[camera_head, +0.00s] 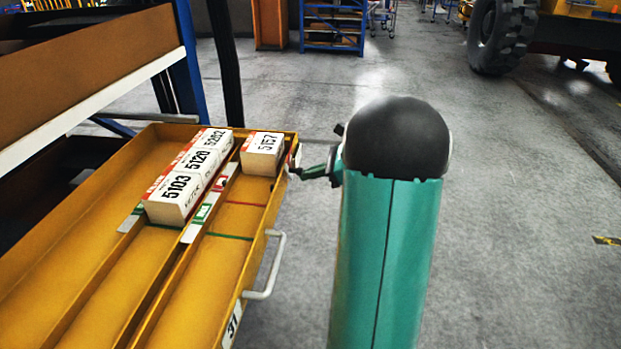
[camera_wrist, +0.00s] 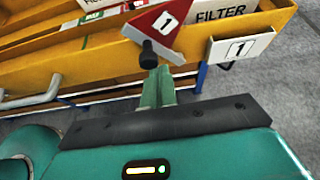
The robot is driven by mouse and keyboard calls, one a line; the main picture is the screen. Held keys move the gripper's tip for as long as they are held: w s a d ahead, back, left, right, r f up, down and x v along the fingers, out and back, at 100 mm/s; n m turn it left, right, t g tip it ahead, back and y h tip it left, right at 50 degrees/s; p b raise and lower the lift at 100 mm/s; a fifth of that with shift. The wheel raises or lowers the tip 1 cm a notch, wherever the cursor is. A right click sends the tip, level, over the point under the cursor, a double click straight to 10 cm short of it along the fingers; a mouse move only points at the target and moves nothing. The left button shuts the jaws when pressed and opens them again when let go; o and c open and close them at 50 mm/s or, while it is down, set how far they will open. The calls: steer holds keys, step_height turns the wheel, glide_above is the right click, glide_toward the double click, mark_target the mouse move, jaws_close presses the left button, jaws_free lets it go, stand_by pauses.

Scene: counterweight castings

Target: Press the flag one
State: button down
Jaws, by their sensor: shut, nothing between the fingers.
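The flag one is a red triangle with a white patch marked 1 (camera_wrist: 156,28), at the top of the yellow drawer's wall in the wrist view. In the head view only a small red and white piece (camera_head: 292,158) shows at the drawer's right edge, beside my gripper (camera_head: 318,172). In the wrist view my gripper (camera_wrist: 157,86) is shut and empty, its green fingers together and pointing at the flag. A dark round knob (camera_wrist: 148,54) shows between the fingertips and the flag. I cannot tell whether fingers and knob touch.
The yellow drawer (camera_head: 92,262) holds a row of white boxes (camera_head: 180,190) and a separate box marked 5157 (camera_head: 263,149). Its white handle (camera_head: 275,266) sticks out on the right. A white plate marked 1 (camera_wrist: 240,47) is on its wall.

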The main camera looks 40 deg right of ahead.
steer(key=shift+w+d+r+m+g+y, duration=0.4)
steer(key=shift+w+d+m+g+y, duration=0.15)
steer(key=shift+d+m+y, duration=0.35)
steer(key=shift+a, duration=0.15)
steer(key=shift+r+h, duration=0.1)
steer(key=shift+h, duration=0.2)
steer(key=shift+w+r, duration=0.2)
steer(key=shift+r, duration=0.75)
step_height(320, 180, down, 6)
steer(key=s+r, duration=0.1)
steer(key=v, duration=1)
steer(key=shift+s+f, duration=0.2)
steer(key=shift+f, duration=0.1)
